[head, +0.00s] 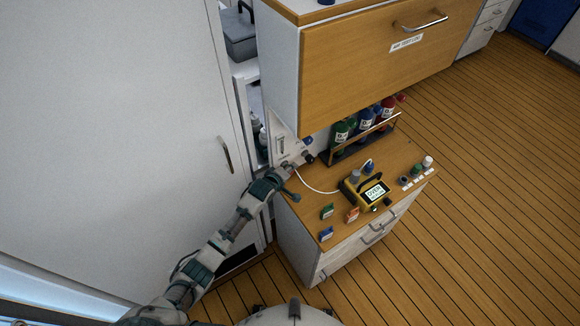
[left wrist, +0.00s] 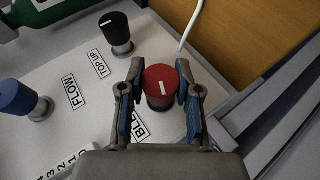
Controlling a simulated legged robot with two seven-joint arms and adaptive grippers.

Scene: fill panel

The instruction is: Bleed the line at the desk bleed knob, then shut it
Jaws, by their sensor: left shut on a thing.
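The red bleed knob (left wrist: 161,88) stands on a pale panel (left wrist: 60,125) in the left wrist view, with a white pointer line on its top. A label partly hidden by my gripper reads "BLE". My left gripper (left wrist: 160,100) has one finger on each side of the red knob and is shut on it. In the head view my left arm reaches to the panel at the desk's back left corner, and the left gripper (head: 288,170) hides the red knob there. My right gripper is not in view.
Beside the red knob are a black "TOP UP" knob (left wrist: 116,28) and a blue knob (left wrist: 18,97) near "FLOW". A white hose runs from the panel to a yellow meter (head: 364,190) on the desk (head: 310,197). Racked bottles (head: 367,124) stand behind; a wooden-front cabinet (head: 370,60) overhangs.

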